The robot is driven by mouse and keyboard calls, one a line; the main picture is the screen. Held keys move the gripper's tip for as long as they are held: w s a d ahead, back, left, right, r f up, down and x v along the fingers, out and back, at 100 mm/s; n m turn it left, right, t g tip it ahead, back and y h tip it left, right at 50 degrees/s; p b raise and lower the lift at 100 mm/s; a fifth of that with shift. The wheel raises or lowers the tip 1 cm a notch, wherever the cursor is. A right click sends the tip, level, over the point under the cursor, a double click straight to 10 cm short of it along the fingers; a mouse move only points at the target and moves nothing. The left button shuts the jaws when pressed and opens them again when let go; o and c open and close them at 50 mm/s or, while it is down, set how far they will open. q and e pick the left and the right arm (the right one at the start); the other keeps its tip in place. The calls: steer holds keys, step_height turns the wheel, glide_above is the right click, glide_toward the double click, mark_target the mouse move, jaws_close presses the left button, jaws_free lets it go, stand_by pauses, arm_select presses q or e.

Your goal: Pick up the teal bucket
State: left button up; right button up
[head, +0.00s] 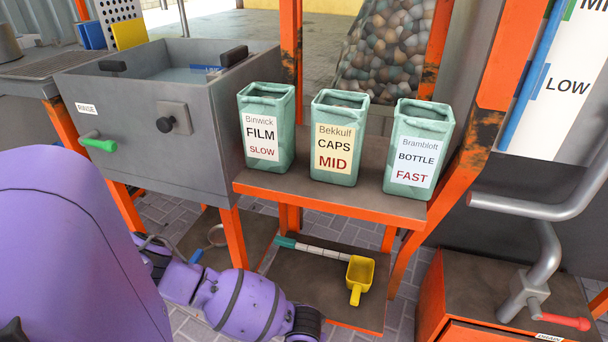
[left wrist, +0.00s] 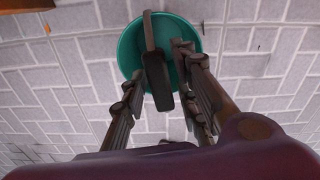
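The teal bucket (left wrist: 128,58) shows only in the left wrist view, round and seen from above, over pale paving. A dark handle grip (left wrist: 158,82) on a grey bar stands across it. My left gripper (left wrist: 160,75) is open, with its fingers to the left and right of the handle grip. The fingers look apart from the grip, but I cannot tell the gap in depth. The bucket does not show in the head view, where a purple arm of mine crosses the lower left. My right gripper is in neither view.
Three pale green bins, film (head: 266,101), caps (head: 338,110) and bottle (head: 418,115), stand on an orange-edged shelf (head: 300,190). A grey rinse tank (head: 150,160) stands left of them. A yellow scoop (head: 360,272) lies on the lower shelf. A pipe valve (head: 525,295) is at right.

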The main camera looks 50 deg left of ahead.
arm_select(q)
jaws_close()
